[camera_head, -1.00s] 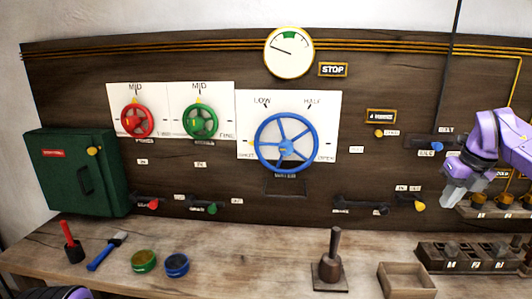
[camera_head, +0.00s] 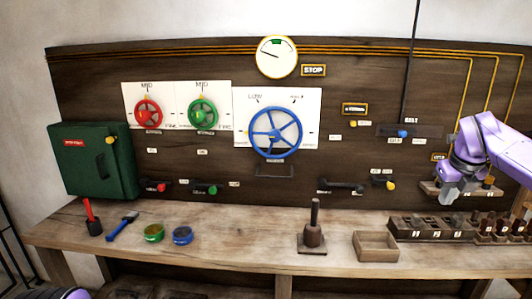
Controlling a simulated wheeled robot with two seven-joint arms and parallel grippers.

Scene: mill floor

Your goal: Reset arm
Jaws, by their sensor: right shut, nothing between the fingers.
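My right arm comes in from the right, purple with a grey gripper (camera_head: 449,192). The gripper points down, its fingers together with nothing seen between them. It hangs in front of the right part of the dark wooden panel (camera_head: 350,75), above the bench and in front of a small shelf (camera_head: 430,189). It looks apart from the panel controls, though its exact depth is hard to tell. Of my left arm, at most a purple piece shows at the bottom left corner; the left gripper is not in view.
The panel carries a red wheel (camera_head: 148,113), a green wheel (camera_head: 203,113), a large blue wheel (camera_head: 276,132) and a gauge (camera_head: 277,57). A green box (camera_head: 95,160) hangs left. On the bench (camera_head: 225,240) stand a dark post (camera_head: 313,236), an open wooden tray (camera_head: 375,247) and a divided rack (camera_head: 432,228).

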